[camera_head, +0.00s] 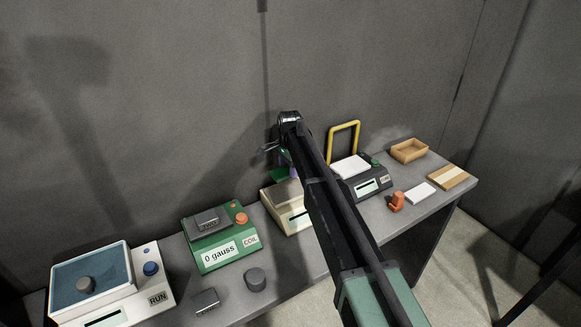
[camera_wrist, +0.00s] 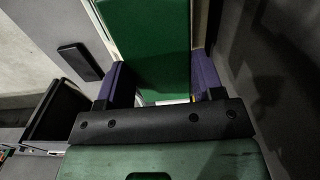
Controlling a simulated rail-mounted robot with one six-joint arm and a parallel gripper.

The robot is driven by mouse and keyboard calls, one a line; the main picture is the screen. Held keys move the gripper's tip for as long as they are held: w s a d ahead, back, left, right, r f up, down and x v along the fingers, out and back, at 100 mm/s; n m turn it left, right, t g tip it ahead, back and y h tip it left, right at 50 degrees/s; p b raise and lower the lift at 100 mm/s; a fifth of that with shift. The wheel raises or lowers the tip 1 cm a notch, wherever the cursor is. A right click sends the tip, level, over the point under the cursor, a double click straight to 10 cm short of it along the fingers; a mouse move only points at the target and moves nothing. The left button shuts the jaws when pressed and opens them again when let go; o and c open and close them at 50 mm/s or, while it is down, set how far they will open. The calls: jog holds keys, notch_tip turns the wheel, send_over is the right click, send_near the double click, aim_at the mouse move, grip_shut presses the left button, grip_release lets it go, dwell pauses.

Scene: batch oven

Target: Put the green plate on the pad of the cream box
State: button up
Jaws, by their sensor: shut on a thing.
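The green plate (camera_head: 279,174) is between the fingers of my gripper (camera_head: 287,162), in the head view just above the cream box. In the wrist view the plate (camera_wrist: 152,45) spans the gap between the two purple fingers, and my gripper (camera_wrist: 163,82) is shut on it. The cream box (camera_head: 271,207) stands on the bench with a display on its front. My arm hides its right part. The plate and gripper cover much of its top, so I cannot tell whether the plate touches the pad.
A green gauss meter box (camera_head: 215,240) stands left of the cream box. A dark scale-like box (camera_head: 368,184) stands right, with a yellow frame (camera_head: 343,137) behind it. An orange knob-shaped piece (camera_head: 397,202), white slab (camera_head: 421,193) and wooden tray (camera_head: 409,151) lie farther right.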

aim_at(289, 190)
jog(key=shift+s+a, duration=0.2)
jog(key=shift+s, duration=0.05)
notch_tip(289, 190, down, 7)
jog(key=b, duration=0.7)
jog(key=shift+d+r, duration=0.1)
jog(key=shift+f+b, duration=0.55)
jog(key=shift+f, duration=0.05)
jog(key=o, duration=1.1)
jog(key=shift+o, duration=0.2)
jog(key=shift+r, duration=0.15)
notch_tip(289, 190, up, 11)
jog(key=p, duration=1.1)
